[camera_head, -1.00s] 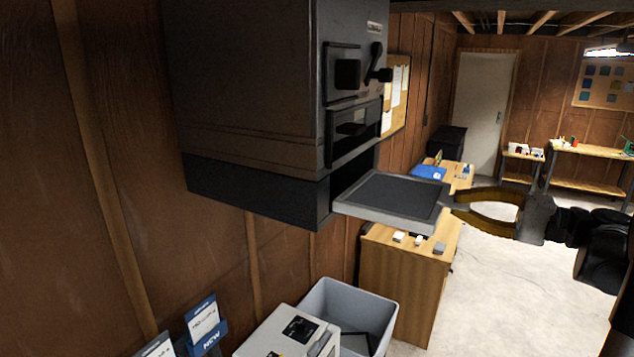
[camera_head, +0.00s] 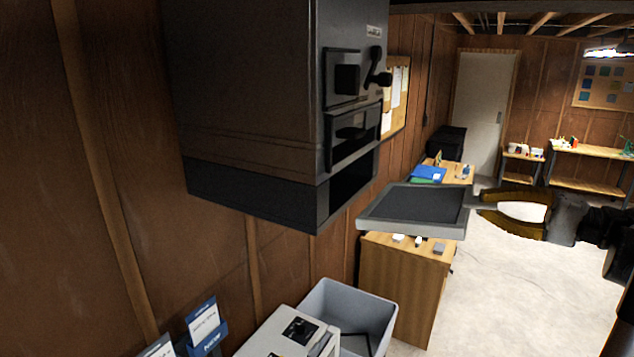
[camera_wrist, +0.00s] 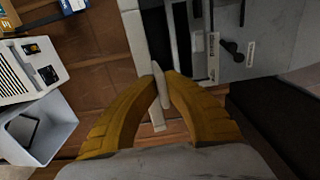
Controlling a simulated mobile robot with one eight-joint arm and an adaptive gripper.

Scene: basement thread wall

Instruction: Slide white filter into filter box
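The white filter (camera_head: 411,228) is a flat tray-like panel with a pale frame and a dark centre. It hangs roughly level in the air, to the right of the filter box (camera_head: 347,190). The box is the dark open slot at the bottom of the tall grey unit (camera_head: 250,75). The filter looks apart from the opening. My gripper (camera_head: 477,199) has yellow fingers closed on the filter's right end. In the wrist view, the fingers (camera_wrist: 161,86) pinch a thin pale tab, and the filter shows nearly edge-on as a white strip (camera_wrist: 138,45).
Below are a grey bin (camera_head: 350,297), a pale box (camera_head: 285,335) and a wooden cabinet (camera_head: 405,285) with small items on top. A wood-panelled wall (camera_head: 60,180) runs along the left. The floor (camera_head: 500,290) at right is clear.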

